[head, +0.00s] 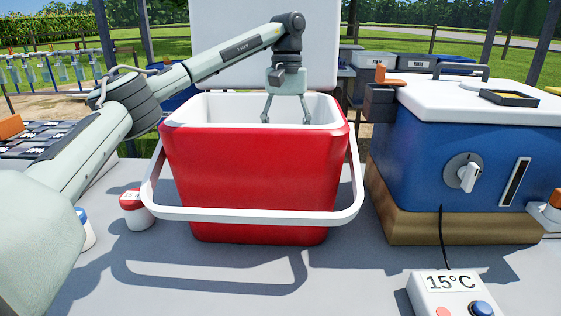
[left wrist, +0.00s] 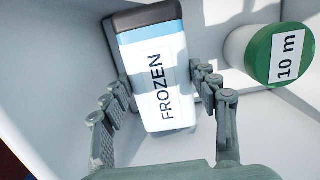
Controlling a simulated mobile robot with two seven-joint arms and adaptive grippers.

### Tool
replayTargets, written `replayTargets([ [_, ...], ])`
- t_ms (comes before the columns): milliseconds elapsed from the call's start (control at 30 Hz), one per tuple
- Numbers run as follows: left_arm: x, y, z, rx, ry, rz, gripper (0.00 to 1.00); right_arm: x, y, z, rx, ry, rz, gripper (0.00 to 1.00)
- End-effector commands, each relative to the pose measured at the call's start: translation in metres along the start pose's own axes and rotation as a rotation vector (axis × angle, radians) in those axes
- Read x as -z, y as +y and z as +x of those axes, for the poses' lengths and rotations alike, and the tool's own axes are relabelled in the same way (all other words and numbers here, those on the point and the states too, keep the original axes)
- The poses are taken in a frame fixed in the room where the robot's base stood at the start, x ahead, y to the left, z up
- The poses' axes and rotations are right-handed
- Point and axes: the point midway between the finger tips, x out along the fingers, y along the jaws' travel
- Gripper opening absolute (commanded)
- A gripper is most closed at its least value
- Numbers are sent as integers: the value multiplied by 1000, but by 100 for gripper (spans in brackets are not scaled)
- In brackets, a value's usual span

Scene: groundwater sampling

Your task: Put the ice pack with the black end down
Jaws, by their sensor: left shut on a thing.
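The ice pack (left wrist: 158,85) shows in the left wrist view as a white and blue block with "FROZEN" on it and a black end at the top of the picture. My left gripper (left wrist: 165,90) is shut on the ice pack, with a finger on each long side. In the head view my left gripper (head: 287,112) reaches down into the open red cooler (head: 245,185), and the front wall hides the ice pack. The pack is inside the white-lined cooler; I cannot tell whether it touches the floor.
A green-capped container marked "10 m" (left wrist: 285,57) lies beside the pack in the cooler. A blue box with a white lid (head: 470,150) stands right of the cooler. A red-capped jar (head: 136,210) stands left. A 15°C controller (head: 450,293) sits in front.

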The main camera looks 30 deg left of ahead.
Motion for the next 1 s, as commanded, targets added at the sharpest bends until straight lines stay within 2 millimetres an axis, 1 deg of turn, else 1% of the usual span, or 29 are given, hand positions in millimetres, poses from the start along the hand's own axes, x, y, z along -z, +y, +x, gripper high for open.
replayTargets([
  [233, 3, 0, 21, -1, 0, 0, 20, -3, 0, 2, 0, -5, -3, 40],
  [333, 5, 0, 36, 0, -2, 0, 20, -6, 0, 4, -1, -7, -6, 40],
  [433, 7, 0, 46, -2, 0, 0, 20, -10, 0, 7, -2, -13, -9, 40],
  [767, 8, 0, 50, -2, 0, 0, 20, -10, -1, 8, -2, -10, -10, 40],
  [800, 8, 0, 50, -1, 0, 0, 65, -9, -1, 8, -2, -10, -10, 40],
  [933, 8, 0, 50, -1, 0, 0, 80, -9, -1, 8, -2, -9, -10, 40],
  [1000, 8, 0, 50, -1, 0, 0, 80, -9, -1, 8, -2, -9, -10, 40],
])
